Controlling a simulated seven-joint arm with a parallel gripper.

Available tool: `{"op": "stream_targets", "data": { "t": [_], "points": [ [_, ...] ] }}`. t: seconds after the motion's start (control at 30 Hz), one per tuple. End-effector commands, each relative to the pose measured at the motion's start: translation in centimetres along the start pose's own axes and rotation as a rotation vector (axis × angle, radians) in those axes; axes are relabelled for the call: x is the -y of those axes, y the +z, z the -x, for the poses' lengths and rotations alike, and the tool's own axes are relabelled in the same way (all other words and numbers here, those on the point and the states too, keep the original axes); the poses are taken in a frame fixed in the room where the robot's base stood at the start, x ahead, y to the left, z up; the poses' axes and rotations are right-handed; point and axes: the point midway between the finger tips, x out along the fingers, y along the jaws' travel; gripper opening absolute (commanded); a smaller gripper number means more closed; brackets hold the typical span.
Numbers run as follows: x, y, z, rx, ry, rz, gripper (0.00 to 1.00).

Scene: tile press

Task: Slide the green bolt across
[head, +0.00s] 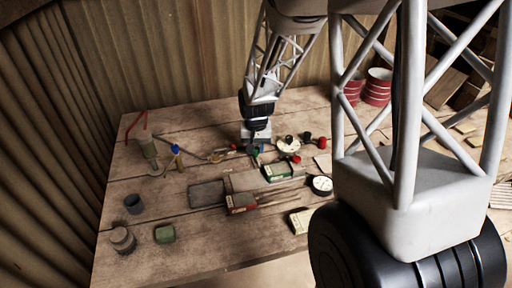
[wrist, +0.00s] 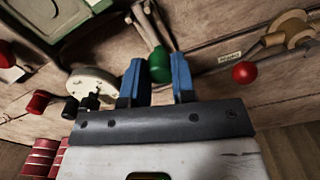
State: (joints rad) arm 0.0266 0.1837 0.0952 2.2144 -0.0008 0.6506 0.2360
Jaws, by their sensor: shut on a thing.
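The green bolt shows in the wrist view as a round green knob (wrist: 159,65), with pale rods running up from it. My gripper (wrist: 157,72) has its two blue fingers on either side of this knob and is shut on it. The fingers hide part of the bolt's mount. In the head view my gripper (head: 256,153) is low over the table, and only a small bit of green shows at its tips.
A red ball knob (wrist: 245,72) lies to the right in the wrist view, beside a labelled strip. A pale disc (wrist: 92,86) is close on the left. Boxes and a round dial (head: 321,185) stand nearer the front of the table (head: 205,255).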

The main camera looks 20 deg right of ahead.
Motion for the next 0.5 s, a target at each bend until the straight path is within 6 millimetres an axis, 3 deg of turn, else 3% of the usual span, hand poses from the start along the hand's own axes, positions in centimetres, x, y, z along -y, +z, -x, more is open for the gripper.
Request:
{"op": "stream_targets", "data": {
  "t": [0.27, 0.5],
  "points": [
    [-0.1, 0.2, 0.1, -0.001, 0.000, 0.000, 0.00],
    [-0.5, 2.0, 0.1, -0.001, -0.001, 0.000, 0.00]
  ]
}}
